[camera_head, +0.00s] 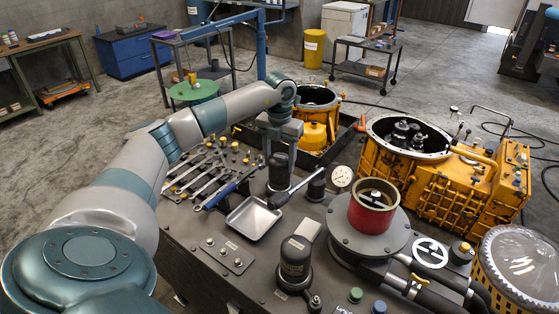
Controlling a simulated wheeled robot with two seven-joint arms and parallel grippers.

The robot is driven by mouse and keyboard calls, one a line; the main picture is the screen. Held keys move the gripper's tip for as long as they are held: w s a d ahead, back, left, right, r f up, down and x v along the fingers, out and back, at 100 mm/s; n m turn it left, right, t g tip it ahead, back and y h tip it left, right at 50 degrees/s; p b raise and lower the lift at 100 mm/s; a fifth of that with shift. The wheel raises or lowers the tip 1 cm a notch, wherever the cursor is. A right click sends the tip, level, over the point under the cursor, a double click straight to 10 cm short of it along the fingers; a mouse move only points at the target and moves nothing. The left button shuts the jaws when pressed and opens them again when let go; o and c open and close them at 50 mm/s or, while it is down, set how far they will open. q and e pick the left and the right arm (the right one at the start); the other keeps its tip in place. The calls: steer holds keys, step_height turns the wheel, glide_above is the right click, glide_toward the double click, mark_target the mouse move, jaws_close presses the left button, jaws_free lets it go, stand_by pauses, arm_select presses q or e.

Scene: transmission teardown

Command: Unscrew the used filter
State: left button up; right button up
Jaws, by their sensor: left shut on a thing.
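My left arm reaches in from the left, and my left gripper (279,148) points down over the bench. It is shut on the top of a dark cylindrical filter (279,172), which looks upright. The filter's lower end is partly hidden by a black handle, so I cannot tell whether it touches the bench. A second dark canister (295,262) stands upright on a mount nearer the front edge. I cannot tell from its look which of the two is the used one. My right gripper is not in view.
The bench holds wrenches (195,178), a small metal tray (254,219), a gauge (342,177) and a red cylinder (372,208) on a grey round housing. A yellow transmission case (440,185) stands behind right. A clear-domed container (522,262) is at the right.

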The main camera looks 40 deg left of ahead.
arm_select(q)
steer(key=shift+r+p, duration=1.6)
steer(key=shift+r, duration=0.9)
stand_by(1.1)
steer(key=shift+r+p, duration=1.8)
steer(key=shift+r, duration=1.1)
steer(key=shift+d+f, duration=0.1)
